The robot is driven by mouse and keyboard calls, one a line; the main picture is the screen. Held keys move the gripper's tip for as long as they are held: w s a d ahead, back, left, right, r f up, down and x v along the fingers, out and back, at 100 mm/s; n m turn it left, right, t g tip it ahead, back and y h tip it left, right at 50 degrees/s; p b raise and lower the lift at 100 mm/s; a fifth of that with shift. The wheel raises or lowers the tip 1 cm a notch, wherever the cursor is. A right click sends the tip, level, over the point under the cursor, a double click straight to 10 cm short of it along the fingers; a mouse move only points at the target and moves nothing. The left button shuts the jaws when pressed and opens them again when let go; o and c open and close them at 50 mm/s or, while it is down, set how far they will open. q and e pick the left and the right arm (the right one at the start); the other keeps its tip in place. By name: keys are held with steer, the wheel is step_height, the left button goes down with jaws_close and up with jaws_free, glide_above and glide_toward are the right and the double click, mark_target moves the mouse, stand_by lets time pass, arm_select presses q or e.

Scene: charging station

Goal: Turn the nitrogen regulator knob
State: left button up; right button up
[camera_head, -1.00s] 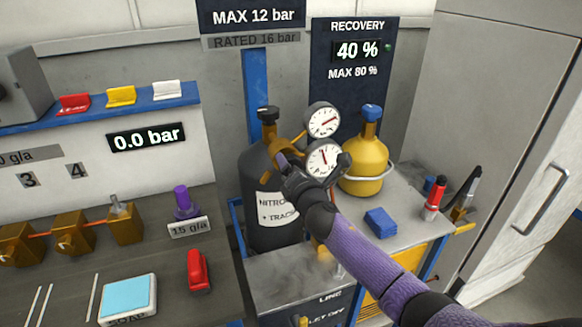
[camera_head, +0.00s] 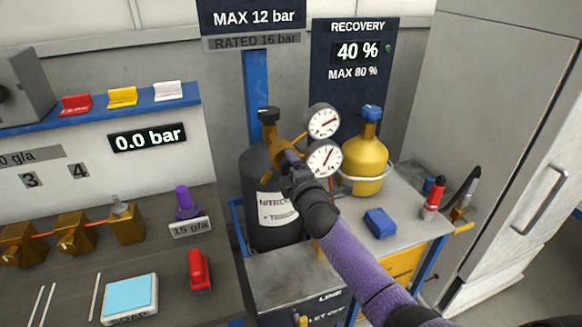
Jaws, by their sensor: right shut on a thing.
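The dark nitrogen cylinder (camera_head: 258,195) stands upright at the middle, with a paper label on its front. Its brass regulator (camera_head: 282,147) sits at the top and carries two round gauges, an upper gauge (camera_head: 322,121) and a lower gauge (camera_head: 323,158). The lower gauge's needle points up and to the right. My right gripper (camera_head: 290,165) is at the front of the regulator, just left of the lower gauge, and is shut on the regulator knob, which it mostly hides. My left gripper is not in view.
A yellow recovery cylinder (camera_head: 365,165) stands right of the gauges. The wall display (camera_head: 147,137) reads 0.0 bar. A grey cabinet (camera_head: 500,130) bounds the right side.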

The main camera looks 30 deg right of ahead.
steer(key=shift+m, duration=0.3)
stand_by(0.4)
steer(key=o, duration=1.2)
steer(key=shift+c, duration=0.2)
steer(key=p+v, duration=0.2)
steer(key=v, duration=0.8)
steer(key=shift+d, duration=0.15)
